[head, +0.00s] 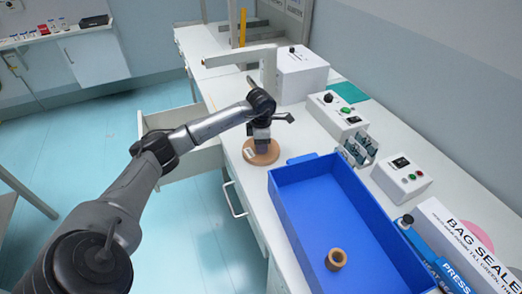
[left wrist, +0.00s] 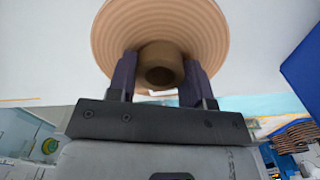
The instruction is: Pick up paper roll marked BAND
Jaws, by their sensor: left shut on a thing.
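A tan paper roll (head: 265,158) is at the counter's near edge, left of the blue bin, with a small pale label whose text I cannot read. My left gripper (head: 261,142) reaches down onto it from above. In the left wrist view, the ringed face of the roll (left wrist: 112,30) fills the top, and the two dark fingers (left wrist: 158,80) are shut on its brown core (left wrist: 160,62), one on each side. I cannot tell whether the roll touches the counter. My right gripper is not in view.
A blue bin (head: 285,200) holds a small brown ring (head: 336,259). Behind it are control boxes (head: 402,176) and a bag sealer (head: 462,245). A white box (head: 300,75) and a grey post frame stand farther back. An open drawer (head: 185,160) juts out below the counter.

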